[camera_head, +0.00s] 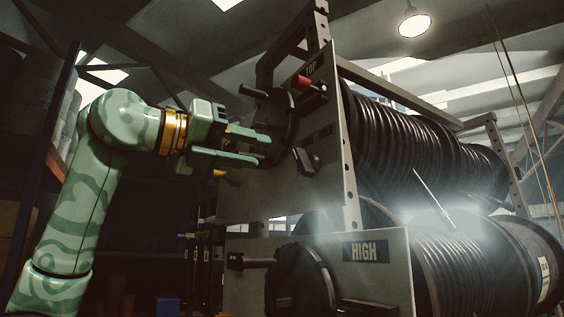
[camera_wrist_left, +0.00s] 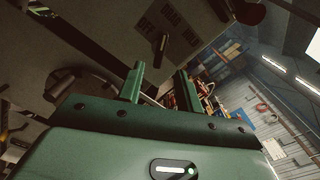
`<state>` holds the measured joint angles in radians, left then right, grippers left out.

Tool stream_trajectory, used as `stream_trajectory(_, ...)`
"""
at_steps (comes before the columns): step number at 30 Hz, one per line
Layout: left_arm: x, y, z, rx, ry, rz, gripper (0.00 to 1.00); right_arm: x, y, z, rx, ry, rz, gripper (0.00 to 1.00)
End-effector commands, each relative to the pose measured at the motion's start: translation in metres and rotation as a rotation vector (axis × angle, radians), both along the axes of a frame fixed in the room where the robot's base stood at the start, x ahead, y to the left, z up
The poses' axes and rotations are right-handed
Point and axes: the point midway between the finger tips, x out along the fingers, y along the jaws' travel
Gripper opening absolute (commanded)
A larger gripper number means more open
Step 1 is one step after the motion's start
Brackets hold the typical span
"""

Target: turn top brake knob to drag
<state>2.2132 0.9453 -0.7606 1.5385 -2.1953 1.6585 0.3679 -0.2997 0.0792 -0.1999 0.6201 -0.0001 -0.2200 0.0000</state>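The upper reel's side plate (camera_head: 340,150) carries a TOP label. A small dark knob (camera_head: 307,160) sits on this plate, right of the round crank hub. In the left wrist view the knob lies beyond the gap between the fingertips (camera_wrist_left: 160,72). My right gripper is not in view.
Black hose reels (camera_head: 420,135) fill the right. Dark shelving stands at left.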

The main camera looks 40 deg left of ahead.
Motion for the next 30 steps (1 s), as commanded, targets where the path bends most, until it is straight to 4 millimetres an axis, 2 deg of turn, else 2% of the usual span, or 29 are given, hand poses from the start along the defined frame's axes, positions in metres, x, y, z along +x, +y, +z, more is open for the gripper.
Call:
stream_trajectory(3, -0.028, 0.012, 0.000, -0.002, -0.002, 0.002, 0.35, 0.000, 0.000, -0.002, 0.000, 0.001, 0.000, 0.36)
stream_trajectory(10, -0.060, 0.025, 0.000, -0.002, 0.001, 0.000, 0.35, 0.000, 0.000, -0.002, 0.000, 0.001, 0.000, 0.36)
stream_trajectory(15, -0.066, 0.027, 0.000, 0.000, 0.002, -0.001, 0.35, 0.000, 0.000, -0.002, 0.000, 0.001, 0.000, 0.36)
stream_trajectory(30, -0.065, 0.027, 0.000, 0.000, 0.002, -0.001, 0.35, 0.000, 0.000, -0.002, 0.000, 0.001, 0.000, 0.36)
